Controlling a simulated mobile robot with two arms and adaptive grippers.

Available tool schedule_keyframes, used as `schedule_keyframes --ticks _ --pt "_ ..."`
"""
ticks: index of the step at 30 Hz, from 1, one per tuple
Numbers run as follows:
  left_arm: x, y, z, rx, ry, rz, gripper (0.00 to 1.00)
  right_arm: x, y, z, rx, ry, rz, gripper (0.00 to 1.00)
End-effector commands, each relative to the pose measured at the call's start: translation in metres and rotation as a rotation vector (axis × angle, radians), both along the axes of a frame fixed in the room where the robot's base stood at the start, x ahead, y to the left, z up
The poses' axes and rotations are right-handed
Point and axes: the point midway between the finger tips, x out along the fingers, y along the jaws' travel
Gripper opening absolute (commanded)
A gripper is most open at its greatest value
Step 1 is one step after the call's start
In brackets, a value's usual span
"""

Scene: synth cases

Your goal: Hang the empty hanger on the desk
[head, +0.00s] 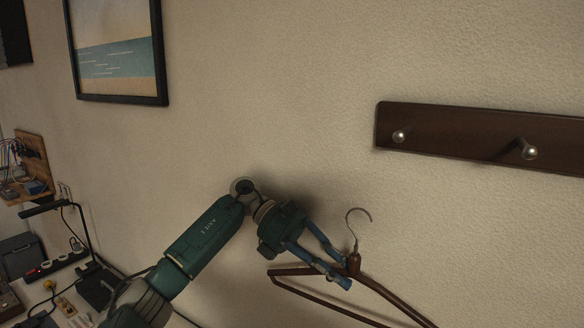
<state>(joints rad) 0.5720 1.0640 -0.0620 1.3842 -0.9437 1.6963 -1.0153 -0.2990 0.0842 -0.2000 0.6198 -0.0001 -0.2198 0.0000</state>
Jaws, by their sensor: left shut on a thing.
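A brown hanger (296,271) with a metal hook (357,217) is in front of the wall at the lower right of the head view. The hook points up, and no clothing is on the hanger. My left gripper (347,274) is shut on the hanger near the base of its hook. The lower right part of the hanger is cut off by the picture's edge. My right gripper is not in view.
A dark wooden rail (460,134) with metal pegs (529,151) is on the wall at upper right, above the hanger. A framed picture (117,50) hangs at upper left. A cluttered desk (75,312) with a lamp (85,240) and a power strip (54,264) is at lower left.

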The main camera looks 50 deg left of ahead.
Motion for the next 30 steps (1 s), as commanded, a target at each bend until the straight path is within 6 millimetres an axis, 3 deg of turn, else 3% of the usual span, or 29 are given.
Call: schedule_keyframes --ticks 1,6,12,15,22,30 --pt "0.000 0.012 0.027 0.002 -0.008 0.002 0.00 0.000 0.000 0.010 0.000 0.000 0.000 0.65" --pt "-0.008 0.044 0.085 0.003 -0.016 -0.003 0.00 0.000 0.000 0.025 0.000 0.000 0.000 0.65" --pt "-0.024 0.077 0.140 0.004 -0.020 0.000 0.00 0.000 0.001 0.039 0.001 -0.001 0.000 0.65" --pt "-0.032 0.087 0.157 0.005 -0.022 0.002 0.00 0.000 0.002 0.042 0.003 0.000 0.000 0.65" --pt "-0.039 0.095 0.169 0.007 -0.020 0.002 0.00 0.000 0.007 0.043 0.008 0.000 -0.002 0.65" --pt "-0.034 0.079 0.167 0.007 -0.020 0.002 0.00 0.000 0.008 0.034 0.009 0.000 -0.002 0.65"
